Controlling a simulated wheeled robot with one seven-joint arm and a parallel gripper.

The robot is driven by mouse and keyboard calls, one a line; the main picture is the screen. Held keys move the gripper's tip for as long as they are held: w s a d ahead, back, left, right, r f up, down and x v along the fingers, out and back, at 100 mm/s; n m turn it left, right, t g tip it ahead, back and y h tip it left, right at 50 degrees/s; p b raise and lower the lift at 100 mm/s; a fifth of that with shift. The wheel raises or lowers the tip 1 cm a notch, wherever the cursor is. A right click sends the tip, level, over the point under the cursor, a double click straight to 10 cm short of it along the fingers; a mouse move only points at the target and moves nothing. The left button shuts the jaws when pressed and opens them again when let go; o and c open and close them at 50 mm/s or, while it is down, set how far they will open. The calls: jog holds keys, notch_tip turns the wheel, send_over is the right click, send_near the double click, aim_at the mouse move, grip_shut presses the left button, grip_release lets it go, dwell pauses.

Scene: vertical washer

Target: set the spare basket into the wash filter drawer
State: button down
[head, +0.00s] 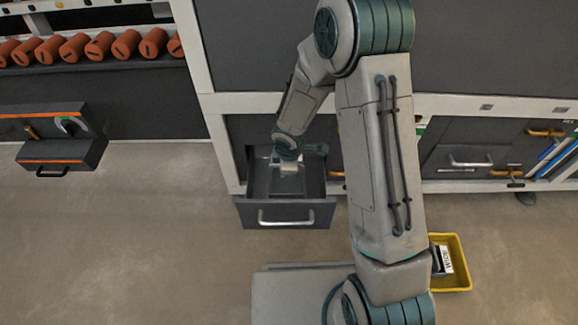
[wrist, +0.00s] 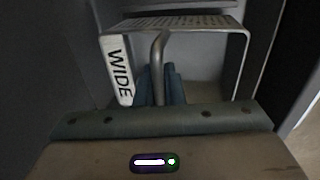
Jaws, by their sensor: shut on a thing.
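The drawer (head: 249,213) is pulled out from the cabinet, with a grey front and a pale bar handle. My gripper (head: 288,158) points down into it, seen from behind in the head view. In the wrist view my gripper (wrist: 160,78) is shut on the bent metal handle of a basket (wrist: 196,24). The basket has a perforated metal plate and a white label reading WIDE. In the head view the basket (head: 288,168) shows only as a small pale shape inside the drawer walls. Whether it touches the drawer floor cannot be told.
A yellow bin (head: 463,276) on the floor at right holds a dark item with a white lettered label; my arm hides part of it. Orange cylinders (head: 100,45) line a shelf. The floor at front left is clear.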

jog(key=shift+f+b, duration=1.9)
jog(key=shift+f, duration=0.25)
jog(key=c, duration=1.5)
grip_release()
jog(key=shift+o, duration=0.2)
jog(key=shift+r, duration=0.1)
notch_tip(320, 180, up, 14)
jog(key=s+p, duration=0.2)
jog(key=p, duration=0.6)
jog(key=shift+s+f, duration=0.25)
jog(key=shift+s, duration=0.1)
jog(key=shift+s, duration=0.1)
